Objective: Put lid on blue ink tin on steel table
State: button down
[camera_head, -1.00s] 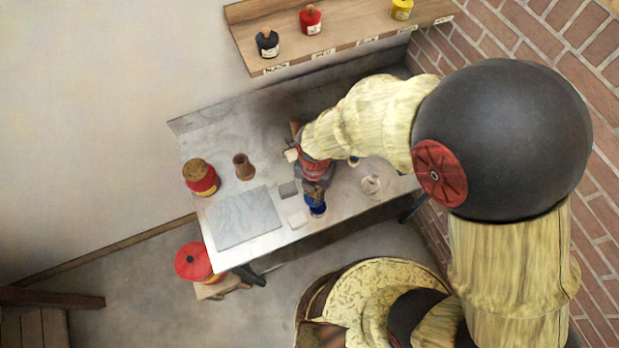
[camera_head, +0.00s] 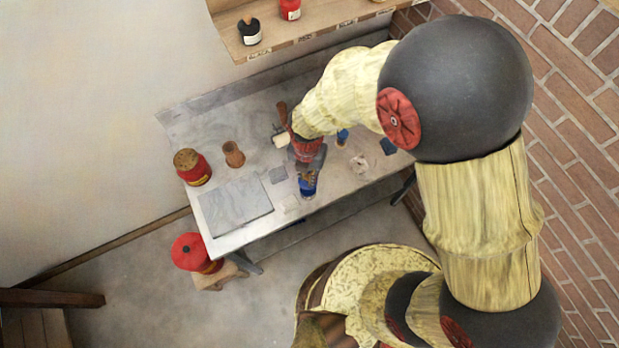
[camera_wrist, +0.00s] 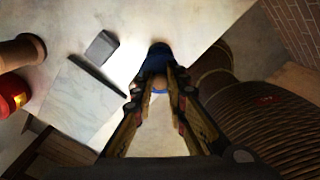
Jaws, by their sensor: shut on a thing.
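A blue ink tin (camera_head: 307,188) with a pale label stands near the front edge of the steel table (camera_head: 263,243). My gripper (camera_head: 307,164) is directly above it, pointing down. In the wrist view my fingers (camera_wrist: 163,82) close together on a small tan piece, which looks like the knob of the lid (camera_wrist: 160,88). The blue of the tin (camera_wrist: 157,58) shows just beyond the fingertips. The fingers hide most of the lid, and I cannot tell whether it is seated on the tin.
A grey slab (camera_head: 236,211), a red pot (camera_head: 192,167) and a brown wooden piece (camera_head: 233,154) are left of my gripper. A small blue object (camera_head: 342,137) and a dark square (camera_head: 388,146) are to its right. A shelf (camera_head: 300,47) with bottles hangs behind.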

jog(key=shift+f+b, duration=2)
jog(key=shift+f, duration=0.95)
jog(key=shift+f, duration=0.15)
dwell(0.3)
jog(key=c, duration=1.7)
grip_release()
jog(key=shift+o, duration=0.3)
jog(key=o, duration=0.4)
